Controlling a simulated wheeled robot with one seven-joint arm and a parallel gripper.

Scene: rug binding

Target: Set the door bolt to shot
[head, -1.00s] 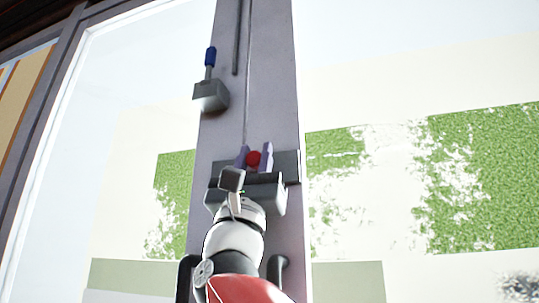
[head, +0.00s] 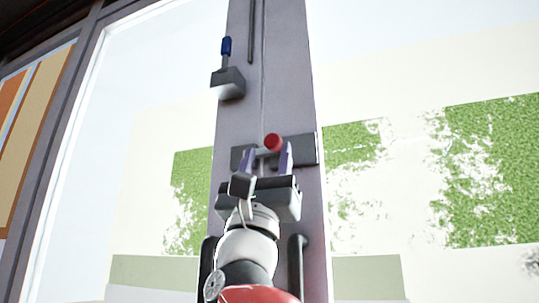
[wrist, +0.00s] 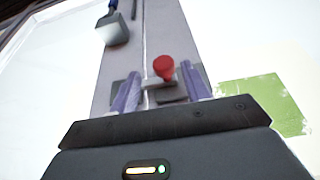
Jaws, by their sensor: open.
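The door bolt is a dark grey plate (head: 306,149) across the grey door stiles, with a red knob (head: 273,142) on it. In the wrist view the red knob (wrist: 163,67) stands out above a light grey bar (wrist: 159,84) that crosses the seam between the stiles. My gripper (head: 266,158) is open, with its purple fingers pointing up at the plate. In the wrist view my gripper (wrist: 160,90) has one finger on each side of the bar, and the knob shows just above and between the fingertips. I cannot tell whether the fingers touch anything.
A grey box with a blue-handled lever (head: 226,48) is mounted higher on the left stile. A thin dark rod (head: 251,30) runs up the door above. Two dark vertical handles (head: 296,265) flank my arm below. Glass panes lie on both sides.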

